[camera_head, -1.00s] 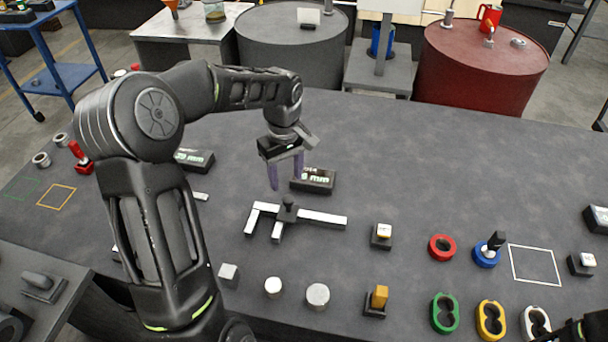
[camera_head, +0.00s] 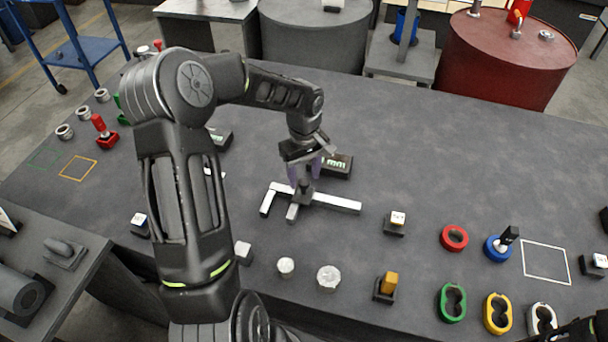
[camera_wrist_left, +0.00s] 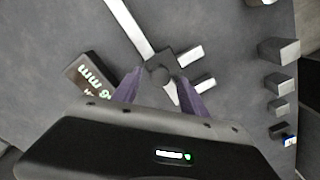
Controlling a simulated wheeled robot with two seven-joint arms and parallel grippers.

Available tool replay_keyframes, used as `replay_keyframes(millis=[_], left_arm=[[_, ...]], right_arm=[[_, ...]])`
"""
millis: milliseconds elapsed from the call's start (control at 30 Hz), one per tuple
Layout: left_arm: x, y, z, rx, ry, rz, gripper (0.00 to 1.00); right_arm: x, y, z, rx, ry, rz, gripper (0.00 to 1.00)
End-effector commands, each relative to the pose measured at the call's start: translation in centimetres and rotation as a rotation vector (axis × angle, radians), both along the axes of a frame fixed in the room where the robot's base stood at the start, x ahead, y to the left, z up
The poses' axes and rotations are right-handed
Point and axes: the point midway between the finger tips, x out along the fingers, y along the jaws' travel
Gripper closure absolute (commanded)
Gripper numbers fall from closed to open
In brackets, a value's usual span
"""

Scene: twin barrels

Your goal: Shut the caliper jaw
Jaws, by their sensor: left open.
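The caliper lies flat on the dark table, its pale beam (camera_head: 335,203) running to the right. Its fixed jaw (camera_head: 267,202) is at the left end, and the sliding jaw (camera_head: 292,213) stands apart from it by a small gap. The sliding jaw's dark slider has an upright knob (camera_wrist_left: 160,73). My left gripper (camera_head: 305,175) is open, pointing down at the slider. In the left wrist view its purple fingers (camera_wrist_left: 160,92) are on either side of the knob's near side; I cannot tell whether they touch it. The gripper partly hides the slider in the head view.
A dark readout box (camera_head: 338,166) marked mm sits just behind the caliper. Pale cylinders (camera_head: 328,278), a block on a dark base (camera_head: 386,287) and coloured rings (camera_head: 454,238) stand toward the front and right.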

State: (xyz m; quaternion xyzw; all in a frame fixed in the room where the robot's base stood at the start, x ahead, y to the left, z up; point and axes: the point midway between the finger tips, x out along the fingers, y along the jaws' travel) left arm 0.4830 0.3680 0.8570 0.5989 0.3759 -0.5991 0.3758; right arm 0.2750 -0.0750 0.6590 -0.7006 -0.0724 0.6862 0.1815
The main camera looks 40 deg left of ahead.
Motion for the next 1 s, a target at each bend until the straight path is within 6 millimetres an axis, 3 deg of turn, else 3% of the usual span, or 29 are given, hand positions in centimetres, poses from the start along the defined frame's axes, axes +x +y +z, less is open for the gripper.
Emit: replay_keyframes(millis=[400, 1000], left_arm=[[-0.03, -0.01, -1.04, 0.000, 0.000, 0.000, 0.51], [-0.02, 0.00, -1.00, 0.000, 0.000, 0.000, 1.00]], right_arm=[[-0.03, -0.01, 0.12, -0.001, 0.001, -0.001, 0.64], [-0.03, 0.00, 0.14, 0.000, 0.001, 0.000, 0.64]])
